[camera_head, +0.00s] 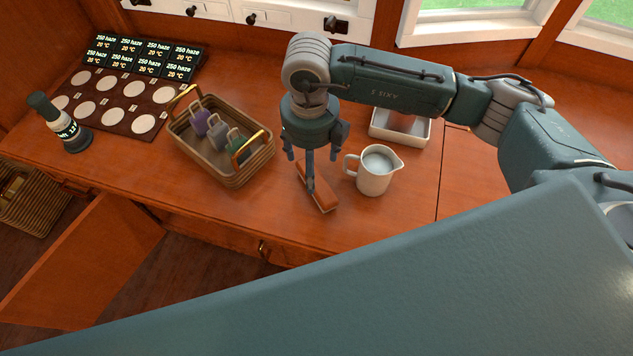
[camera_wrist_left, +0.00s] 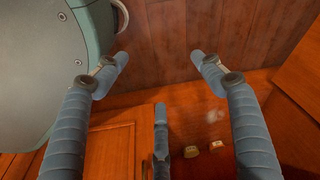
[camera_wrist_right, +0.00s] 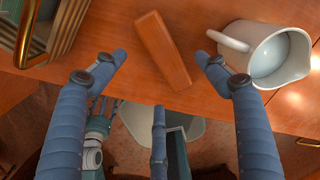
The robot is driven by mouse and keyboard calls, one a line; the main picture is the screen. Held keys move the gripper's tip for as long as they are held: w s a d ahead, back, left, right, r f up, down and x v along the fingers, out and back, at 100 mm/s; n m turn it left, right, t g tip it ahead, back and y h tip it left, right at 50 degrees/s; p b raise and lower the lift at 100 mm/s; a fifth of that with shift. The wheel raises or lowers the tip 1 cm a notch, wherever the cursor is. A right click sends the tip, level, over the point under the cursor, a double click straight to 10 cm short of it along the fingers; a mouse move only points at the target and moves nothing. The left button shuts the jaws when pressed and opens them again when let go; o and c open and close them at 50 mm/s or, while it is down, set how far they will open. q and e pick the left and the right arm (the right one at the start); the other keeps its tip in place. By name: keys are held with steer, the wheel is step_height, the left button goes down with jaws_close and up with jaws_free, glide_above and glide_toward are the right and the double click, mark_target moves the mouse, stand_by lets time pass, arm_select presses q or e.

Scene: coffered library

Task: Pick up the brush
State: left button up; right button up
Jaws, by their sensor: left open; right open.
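The brush (camera_head: 326,199) is a reddish-brown wooden block with a pale underside edge. It lies on the wooden counter, between the wicker basket and the white jug. In the right wrist view the brush (camera_wrist_right: 160,45) lies slanted between my open fingertips, apart from both. My right gripper (camera_head: 311,168) points down over the brush and partly covers it in the head view. It is open and empty. My left gripper (camera_wrist_left: 161,58) is open and empty in the left wrist view, above floor and cabinet wood. It is not seen in the head view.
The white jug (camera_head: 374,172) stands close to the right of the brush. The basket (camera_head: 228,170) with several tagged items stands to the left. A white tray (camera_head: 412,133) is behind. A cabinet door (camera_head: 85,265) hangs open below the counter.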

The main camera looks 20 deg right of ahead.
mark_target(317, 185)
step_height(317, 185, down, 2)
steer(key=shift+f, duration=0.1)
step_height(317, 185, down, 4)
steer(key=shift+s+d+f+b, duration=0.1)
steer(key=shift+b, duration=0.2)
steer(key=shift+f, duration=0.35)
arm_select(q)
steer(key=shift+w+r, duration=0.3)
steer(key=shift+r, duration=0.25)
steer(key=shift+w+r, duration=0.3)
steer(key=shift+r, duration=0.2)
arm_select(e)
steer(key=c, duration=1.3)
